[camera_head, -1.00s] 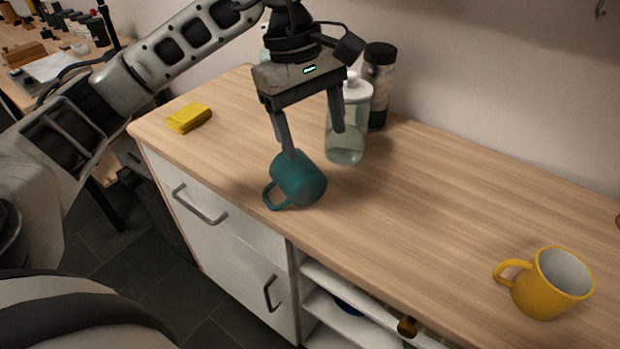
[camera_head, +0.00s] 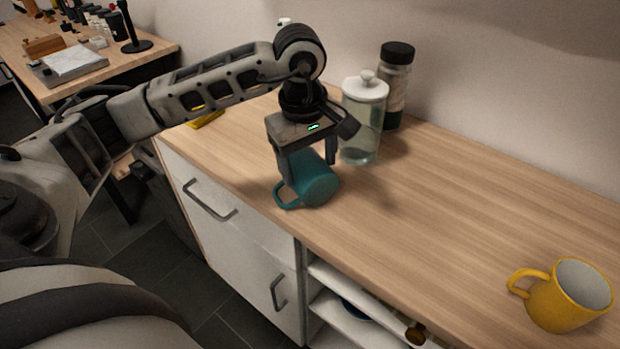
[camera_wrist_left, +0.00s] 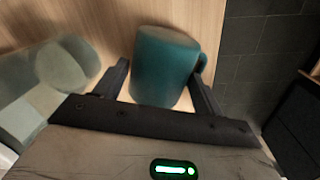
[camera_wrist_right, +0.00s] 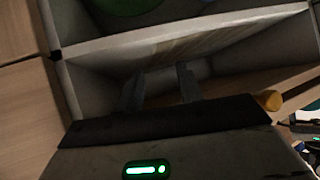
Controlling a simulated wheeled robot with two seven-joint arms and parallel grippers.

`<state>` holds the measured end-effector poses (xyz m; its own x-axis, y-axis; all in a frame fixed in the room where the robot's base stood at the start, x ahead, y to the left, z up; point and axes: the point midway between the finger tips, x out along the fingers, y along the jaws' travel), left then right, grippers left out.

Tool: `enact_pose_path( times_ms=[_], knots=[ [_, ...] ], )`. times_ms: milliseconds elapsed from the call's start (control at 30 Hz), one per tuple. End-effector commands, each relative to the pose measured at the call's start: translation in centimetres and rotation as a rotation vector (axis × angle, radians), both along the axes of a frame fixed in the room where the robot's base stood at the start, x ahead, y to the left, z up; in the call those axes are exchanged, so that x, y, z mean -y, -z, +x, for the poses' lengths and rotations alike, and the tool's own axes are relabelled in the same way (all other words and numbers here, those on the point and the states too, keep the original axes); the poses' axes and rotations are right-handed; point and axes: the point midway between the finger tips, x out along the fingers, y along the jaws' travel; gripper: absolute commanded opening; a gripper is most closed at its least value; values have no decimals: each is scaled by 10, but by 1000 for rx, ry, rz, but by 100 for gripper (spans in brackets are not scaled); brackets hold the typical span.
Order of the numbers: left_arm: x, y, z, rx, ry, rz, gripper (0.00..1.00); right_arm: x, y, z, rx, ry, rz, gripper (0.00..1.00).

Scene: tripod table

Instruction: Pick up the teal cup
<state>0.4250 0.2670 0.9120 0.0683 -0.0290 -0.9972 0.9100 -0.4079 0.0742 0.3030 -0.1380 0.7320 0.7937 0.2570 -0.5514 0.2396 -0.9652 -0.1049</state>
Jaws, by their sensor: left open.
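The teal cup (camera_head: 316,186) lies tipped near the front edge of the counter, its handle pointing left and its opening not visible. My left gripper (camera_head: 309,170) is open and points down over it, one finger on each side of the cup. In the left wrist view the teal cup (camera_wrist_left: 165,62) sits between the open fingers of the left gripper (camera_wrist_left: 160,72), its handle to the right. I cannot tell whether the fingers touch it. My right gripper (camera_wrist_right: 160,88) shows only in the right wrist view, its fingers apart and empty, facing the shelves.
A glass jar with a white lid (camera_head: 362,115) stands close behind the left gripper, beside a dark-capped bottle (camera_head: 396,85). A yellow sponge (camera_head: 205,118) is partly hidden by my arm. The counter's middle (camera_head: 440,210) is clear.

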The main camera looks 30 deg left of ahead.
Motion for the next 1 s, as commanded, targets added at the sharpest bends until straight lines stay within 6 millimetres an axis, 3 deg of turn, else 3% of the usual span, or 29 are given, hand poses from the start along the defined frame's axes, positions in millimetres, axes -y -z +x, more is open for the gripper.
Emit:
enact_pose_path(
  times_ms=[200, 500, 633, 700, 1000],
  knots=[
    [1, 32, 0, -4, 0, -2, 70, 1, -1, -1, -3, -1, -8, 36],
    [1, 38, 2, -1, 1, 0, 70, 1, -1, 0, -3, 0, -10, 36],
    [1, 38, 1, -1, 1, 0, 36, 1, 0, 0, -3, 0, -10, 36],
    [1, 37, 2, 1, 0, -1, 30, 1, 0, 0, -3, 0, -10, 36],
    [1, 34, 2, 2, 0, -2, 30, 1, 1, 0, -4, -1, -8, 36]
  ],
)
